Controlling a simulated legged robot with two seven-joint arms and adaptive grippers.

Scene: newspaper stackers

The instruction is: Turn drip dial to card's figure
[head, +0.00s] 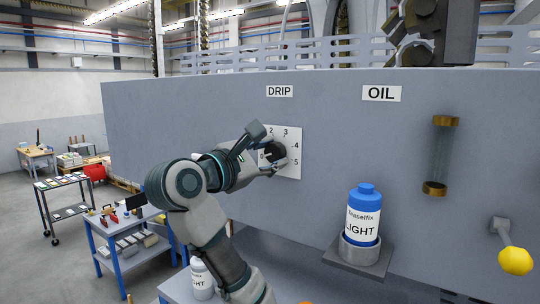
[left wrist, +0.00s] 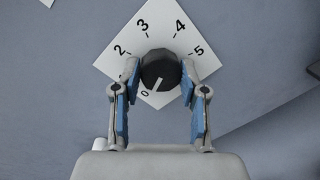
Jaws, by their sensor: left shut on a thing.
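The drip dial is a black round knob (left wrist: 161,68) on a white plate (left wrist: 150,30) with figures 0, 2, 3, 4 and 5 readable. The 1 is not visible, perhaps behind a finger. The knob's white pointer aims at the 0. My left gripper (left wrist: 160,76) has its fingertips on both sides of the knob, shut on it. In the head view the left gripper (head: 272,154) covers much of the knob, and the plate (head: 291,168) shows below the DRIP label (head: 280,91). I cannot make out a separate card with a figure. My right gripper is not in view.
Right of the dial, a blue-capped bottle (head: 363,210) stands on a bracket (head: 358,256) below the OIL label (head: 381,94). A brass-ended glass tube (head: 440,155) and a yellow-knobbed lever (head: 515,261) are further right. Another bottle (head: 201,279) stands below my arm.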

